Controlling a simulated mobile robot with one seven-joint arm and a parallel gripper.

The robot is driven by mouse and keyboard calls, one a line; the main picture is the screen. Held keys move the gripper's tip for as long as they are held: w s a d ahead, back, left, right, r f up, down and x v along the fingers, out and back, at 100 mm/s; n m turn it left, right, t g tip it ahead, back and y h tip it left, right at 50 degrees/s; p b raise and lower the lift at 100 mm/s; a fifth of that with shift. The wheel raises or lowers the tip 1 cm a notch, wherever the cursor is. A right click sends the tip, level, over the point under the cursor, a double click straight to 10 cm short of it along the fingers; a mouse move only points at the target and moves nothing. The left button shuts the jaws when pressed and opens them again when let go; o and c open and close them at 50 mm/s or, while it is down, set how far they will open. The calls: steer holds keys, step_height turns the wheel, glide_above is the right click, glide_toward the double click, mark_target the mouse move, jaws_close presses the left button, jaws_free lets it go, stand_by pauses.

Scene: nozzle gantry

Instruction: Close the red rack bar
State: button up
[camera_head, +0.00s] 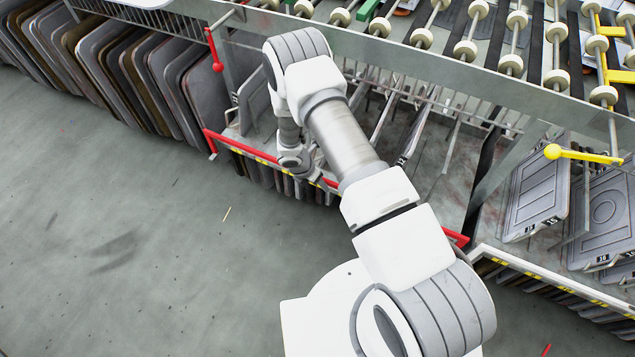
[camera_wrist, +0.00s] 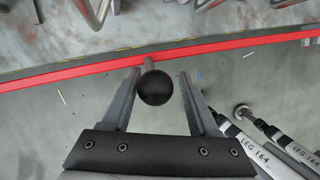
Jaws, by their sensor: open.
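The red rack bar (camera_head: 240,146) runs along the front of the rack, low over the floor, in the head view. My arm covers its middle, and its right end (camera_head: 456,238) shows again past the arm. In the wrist view the red bar (camera_wrist: 85,72) crosses the upper part of the picture. A black ball knob (camera_wrist: 155,88) on a short stem stands out from the bar. My gripper (camera_wrist: 159,76) is open, with one finger on each side of the knob. Narrow gaps show between the knob and the fingers. In the head view my fingers are mostly hidden by the arm.
Several grey and brown plates (camera_head: 110,65) stand in the rack at left. A red-knobbed lever (camera_head: 213,50) hangs above the bar's left end. A yellow lever (camera_head: 580,155) is at right. A roller-topped gantry (camera_head: 450,50) runs overhead. The floor (camera_head: 130,240) at left is clear.

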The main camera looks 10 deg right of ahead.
steer(key=p+v, duration=0.3)
steer(key=v, duration=1.4)
steer(key=shift+f, duration=0.1)
steer(key=s+d+r+m+t+p, duration=0.1)
steer(key=d+r+m+p, duration=0.4)
steer(key=r, duration=1)
steer(key=s+d+r+m, duration=0.1)
steer(key=d+r+m, duration=0.2)
steer(key=r+m, duration=0.85)
steer(key=s+d+r+m+t+y+p, duration=0.1)
steer(key=s+r+m, duration=0.3)
steer(key=s+r, duration=0.6)
steer(key=s+r+m+t+y+p, duration=0.2)
steer(key=s+r+m+p, duration=0.2)
steer(key=s+r, duration=0.6)
step_height(320, 180, up, 5)
steer(key=shift+d+r+m+y, duration=0.2)
steer(key=shift+d+m+y, duration=0.2)
steer(key=shift+m, duration=0.35)
